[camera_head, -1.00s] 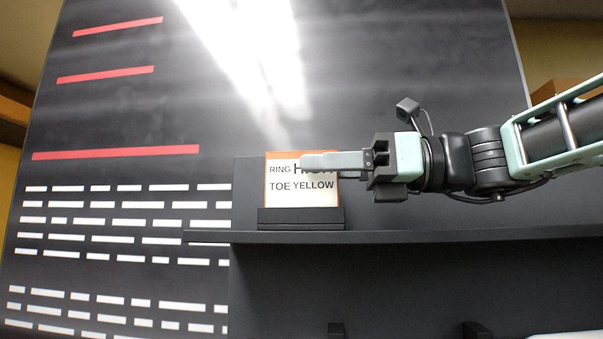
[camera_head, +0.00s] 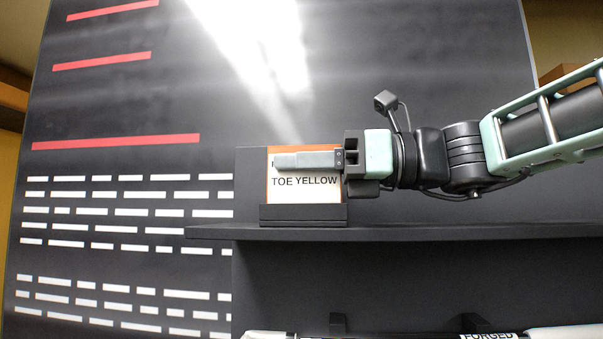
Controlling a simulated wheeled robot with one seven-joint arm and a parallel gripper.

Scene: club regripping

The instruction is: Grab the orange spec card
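The orange spec card (camera_head: 303,195) stands upright in a dark holder (camera_head: 303,214) on a dark shelf. It has an orange border and a white face, on which "TOE YELLOW" can be read. My gripper (camera_head: 278,160) points left from the right side, level with the upper part of the card. Its finger lies across the card's face in this view and hides the top line of text. Only one finger shows, seen from the side, so I cannot tell whether the gripper is open or touches the card.
The dark shelf (camera_head: 430,232) runs to the right below my arm. A dark panel (camera_head: 110,110) with red and white stripes rises behind and to the left. Below, a club shaft or similar item with a "FORGED" label (camera_head: 488,335) shows at the bottom edge.

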